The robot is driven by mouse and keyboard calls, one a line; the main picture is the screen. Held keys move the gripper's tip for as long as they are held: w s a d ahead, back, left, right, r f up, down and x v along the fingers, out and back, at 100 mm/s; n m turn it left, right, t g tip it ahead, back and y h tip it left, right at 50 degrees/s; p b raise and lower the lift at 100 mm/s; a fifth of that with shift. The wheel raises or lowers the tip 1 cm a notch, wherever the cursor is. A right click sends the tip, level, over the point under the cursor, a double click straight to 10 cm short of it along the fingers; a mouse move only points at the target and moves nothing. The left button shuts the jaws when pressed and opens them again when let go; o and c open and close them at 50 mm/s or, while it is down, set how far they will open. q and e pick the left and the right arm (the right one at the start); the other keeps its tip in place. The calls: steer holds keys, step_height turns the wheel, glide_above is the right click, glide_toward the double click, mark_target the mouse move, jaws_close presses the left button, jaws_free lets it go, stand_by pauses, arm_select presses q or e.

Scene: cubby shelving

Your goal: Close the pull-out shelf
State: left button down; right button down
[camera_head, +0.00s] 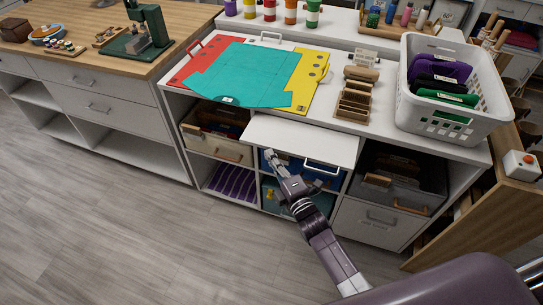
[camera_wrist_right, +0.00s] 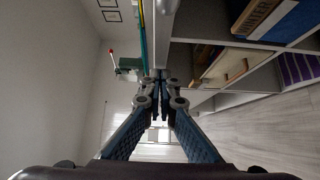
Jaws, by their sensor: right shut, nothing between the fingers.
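The pull-out shelf (camera_head: 298,137) is a flat white board. In the head view it sticks out from under the front edge of the white worktop, above the middle cubby. A white bar handle (camera_head: 322,168) shows below its front edge, toward the right. My right gripper (camera_head: 270,155) is shut and empty, at the left end of the shelf's front edge. Whether it touches the shelf I cannot tell. In the wrist view the right gripper's fingers (camera_wrist_right: 159,80) meet with nothing between them. My left gripper is not in view.
Cubbies with bins (camera_head: 400,185) flank the shelf. A wooden-topped drawer cabinet (camera_head: 95,100) stands at the left. The floor in front is clear.

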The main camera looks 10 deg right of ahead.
mark_target(282, 134)
stand_by(0.3)
steer(key=w+d+b, duration=0.1)
steer(key=w, duration=0.1)
steer(key=w+d+b, duration=0.2)
steer(key=w, duration=0.1)
steer(key=w+d+b, duration=0.1)
steer(key=w+d, duration=0.1)
steer(key=w, duration=0.1)
steer(key=shift+d+f, duration=0.15)
steer(key=shift+f, duration=0.05)
steer(key=shift+w+d+r, duration=0.15)
steer(key=shift+w, duration=0.05)
steer(key=shift+s+r, duration=0.1)
